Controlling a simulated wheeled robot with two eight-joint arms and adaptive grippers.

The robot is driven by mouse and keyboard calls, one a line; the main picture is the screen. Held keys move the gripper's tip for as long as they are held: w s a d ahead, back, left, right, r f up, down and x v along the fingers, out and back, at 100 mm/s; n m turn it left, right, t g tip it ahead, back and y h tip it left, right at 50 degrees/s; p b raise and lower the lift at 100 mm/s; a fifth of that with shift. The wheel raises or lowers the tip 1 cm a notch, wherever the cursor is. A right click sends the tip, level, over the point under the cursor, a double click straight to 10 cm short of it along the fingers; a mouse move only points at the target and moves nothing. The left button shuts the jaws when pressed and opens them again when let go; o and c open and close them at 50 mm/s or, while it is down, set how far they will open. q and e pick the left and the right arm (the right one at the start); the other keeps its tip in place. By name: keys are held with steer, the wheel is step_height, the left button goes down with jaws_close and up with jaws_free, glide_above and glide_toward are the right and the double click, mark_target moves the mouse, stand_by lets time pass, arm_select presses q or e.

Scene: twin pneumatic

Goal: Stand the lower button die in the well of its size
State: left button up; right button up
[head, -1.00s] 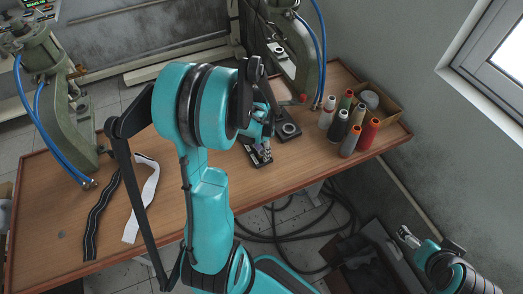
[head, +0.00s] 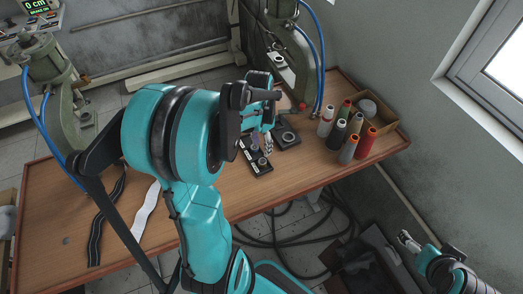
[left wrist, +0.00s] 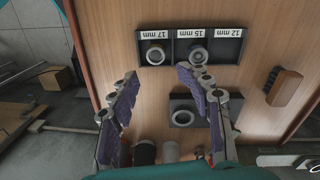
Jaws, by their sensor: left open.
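A dark tray (left wrist: 225,47) has three wells labelled 17 mm, 15 mm and 12 mm. In the left wrist view one round die (left wrist: 155,54) stands in the 17 mm well and another round die (left wrist: 197,55) in the 15 mm well; the 12 mm well looks empty. The tray also shows in the head view (head: 257,165). A dark square block (left wrist: 183,114) with a metal ring lies beside the tray. My left gripper (left wrist: 157,76) is open and empty, above the block and tray. My right gripper (head: 405,240) is off the table at right; its jaws are too small to read.
Thread spools (head: 338,134) and a cardboard box (head: 378,108) stand at the table's right end. A green press (head: 293,65) is behind the tray, another (head: 50,95) at left. A brush (left wrist: 285,86) lies by the tray. Black and white straps lie at left.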

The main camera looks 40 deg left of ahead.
arm_select(q)
steer(key=s+d+r+n+t, duration=0.1)
steer(key=s+d+r+t, duration=0.1)
steer(key=d+r, duration=0.3)
steer(key=s+d+r+n+t, duration=0.1)
steer(key=s+d+r+t, duration=0.2)
steer(key=d, duration=0.9)
step_height(320, 180, up, 2)
steer(key=shift+s+d+r+n+t, duration=0.2)
steer(key=shift+n+t, duration=0.2)
steer(key=shift+t, duration=0.8)
steer(key=shift+w+f, duration=0.1)
steer(key=shift+f, duration=0.05)
step_height(320, 180, down, 9)
steer(key=b, duration=0.8)
steer(key=shift+r, duration=0.2)
